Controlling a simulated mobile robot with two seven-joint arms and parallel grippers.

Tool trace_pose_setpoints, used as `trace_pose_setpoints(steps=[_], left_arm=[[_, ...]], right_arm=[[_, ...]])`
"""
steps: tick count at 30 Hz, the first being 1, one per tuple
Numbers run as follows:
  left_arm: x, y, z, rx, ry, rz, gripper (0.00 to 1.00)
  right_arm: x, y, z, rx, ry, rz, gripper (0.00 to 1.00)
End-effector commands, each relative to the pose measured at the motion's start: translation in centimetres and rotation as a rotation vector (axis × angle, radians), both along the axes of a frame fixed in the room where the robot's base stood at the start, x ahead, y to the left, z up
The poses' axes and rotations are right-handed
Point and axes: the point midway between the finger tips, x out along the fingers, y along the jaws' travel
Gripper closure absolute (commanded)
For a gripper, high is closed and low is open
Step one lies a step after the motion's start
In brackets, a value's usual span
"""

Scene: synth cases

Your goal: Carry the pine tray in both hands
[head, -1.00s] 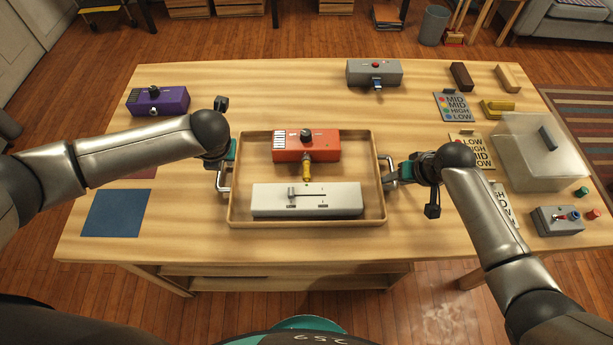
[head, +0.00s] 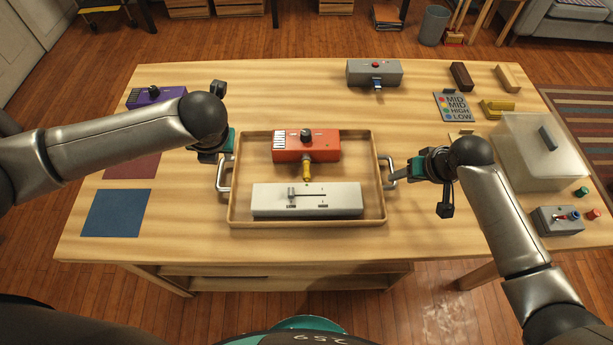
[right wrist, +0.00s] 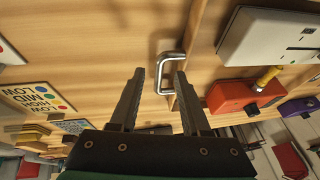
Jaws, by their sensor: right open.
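The pine tray (head: 305,223) lies flat on the wooden table. It holds an orange box (head: 290,150) with a dark knob and yellow plug, and a white slider box (head: 325,201). Its left silver handle (head: 221,176) is bare. My left gripper (head: 211,157) is just above and behind that handle, apart from it; its fingers are mostly hidden by its arm. My right gripper (head: 402,170) is open beside the right handle (head: 389,170). In the right wrist view the handle (right wrist: 161,71) shows beyond my two spread fingers (right wrist: 160,80), with nothing gripped.
A purple box (head: 150,97) and blue mat (head: 116,213) are at left. A grey box (head: 374,73) is at the back. A clear-lidded bin (head: 535,160), label cards (head: 452,106) and a grey switch box (head: 557,220) are at right. Table in front of the tray is clear.

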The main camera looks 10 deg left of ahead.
Motion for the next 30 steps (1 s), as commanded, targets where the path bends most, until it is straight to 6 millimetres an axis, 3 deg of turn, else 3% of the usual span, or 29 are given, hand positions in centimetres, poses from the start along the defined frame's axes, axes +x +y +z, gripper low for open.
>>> trace_pose_setpoints(steps=[9, 15, 30], left_arm=[[0.0, 0.0, 0.0, 0.0, 0.0, 0.0, 0.53], [0.0, 0.0, 0.0, 0.0, 0.0, 0.0, 0.53], [0.0, 0.0, 0.0, 0.0, 0.0, -0.001, 0.53]], right_arm=[[-1.8, -1.1, 4.6, -0.001, -0.003, 0.001, 0.53], [-2.6, -1.5, 6.6, -0.001, -0.001, -0.001, 0.53], [-3.0, -1.6, 7.4, 0.0, 0.0, -0.001, 0.53]])
